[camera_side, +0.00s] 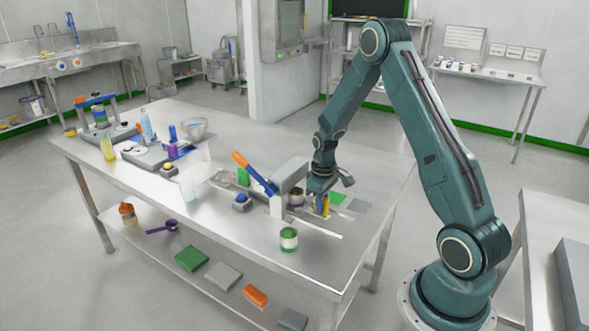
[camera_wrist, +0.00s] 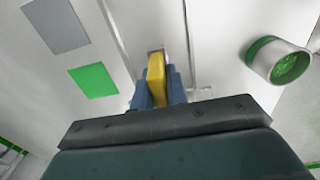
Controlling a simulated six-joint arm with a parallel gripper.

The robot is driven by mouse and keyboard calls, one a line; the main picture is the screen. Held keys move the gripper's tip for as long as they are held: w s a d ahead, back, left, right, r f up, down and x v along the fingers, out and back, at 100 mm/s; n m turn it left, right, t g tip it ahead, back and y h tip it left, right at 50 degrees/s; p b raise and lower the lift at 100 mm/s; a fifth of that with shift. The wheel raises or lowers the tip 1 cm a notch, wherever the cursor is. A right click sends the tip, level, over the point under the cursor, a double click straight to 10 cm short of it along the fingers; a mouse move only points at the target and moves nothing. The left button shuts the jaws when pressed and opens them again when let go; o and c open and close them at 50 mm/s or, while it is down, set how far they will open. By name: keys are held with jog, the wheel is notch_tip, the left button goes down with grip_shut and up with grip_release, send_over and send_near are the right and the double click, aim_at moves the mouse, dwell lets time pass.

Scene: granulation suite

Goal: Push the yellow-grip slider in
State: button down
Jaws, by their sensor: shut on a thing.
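The yellow grip (camera_wrist: 156,80) of the slider stands between the two blue fingers of my gripper (camera_wrist: 157,90) in the wrist view. The fingers touch it on both sides. In the side view my gripper (camera_side: 322,205) is low over the table, and a bit of the yellow grip (camera_side: 326,205) shows at its fingers. The slider's body and the depth of its travel are mostly hidden; a pale slot or rail shows just beyond the grip in the wrist view.
A green-banded can (camera_side: 289,239) stands near the table's front edge. A grey machine with an orange-handled lever (camera_side: 254,172) is left of my gripper. Flat green and grey pads (camera_wrist: 93,80) lie beside it. Bottles and a bowl (camera_side: 196,129) crowd the table's far left.

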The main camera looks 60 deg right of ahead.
jog(key=shift+w+r, duration=0.1)
jog(key=shift+w, duration=1.35)
jog(key=c, duration=1.4)
grip_release()
notch_tip(320, 180, up, 14)
